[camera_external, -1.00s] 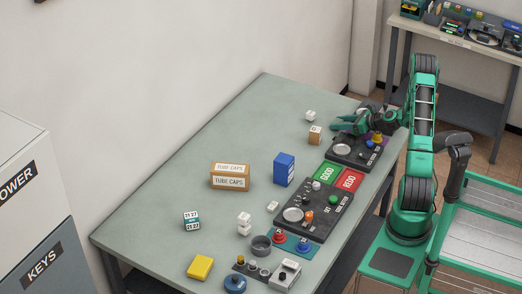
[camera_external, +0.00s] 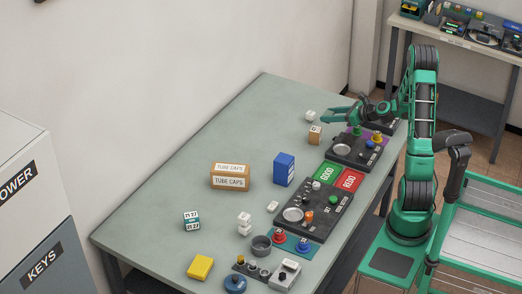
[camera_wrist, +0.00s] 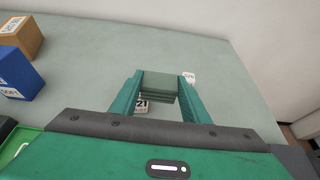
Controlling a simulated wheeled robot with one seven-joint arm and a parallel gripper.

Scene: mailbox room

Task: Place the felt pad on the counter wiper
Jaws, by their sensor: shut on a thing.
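My gripper (camera_external: 330,116) is above the far end of the counter, by the far control panel. In the wrist view my gripper (camera_wrist: 158,92) is shut on a grey-green layered block, which looks like the felt pad (camera_wrist: 158,86). The pad sits between both fingers, clear of the counter, its colour close to the counter's. In the outside view I cannot make it out. I cannot tell which thing is the counter wiper. A white labelled cube (camera_external: 310,116) and a tan labelled block (camera_external: 315,135) stand near my gripper.
Control panels (camera_external: 312,213) with knobs line the counter's right side, with green (camera_external: 327,173) and red (camera_external: 349,180) plates between them. A blue box (camera_external: 284,169) and tan tube-cap boxes (camera_external: 230,177) stand mid-counter. The counter's far left (camera_external: 265,110) is clear.

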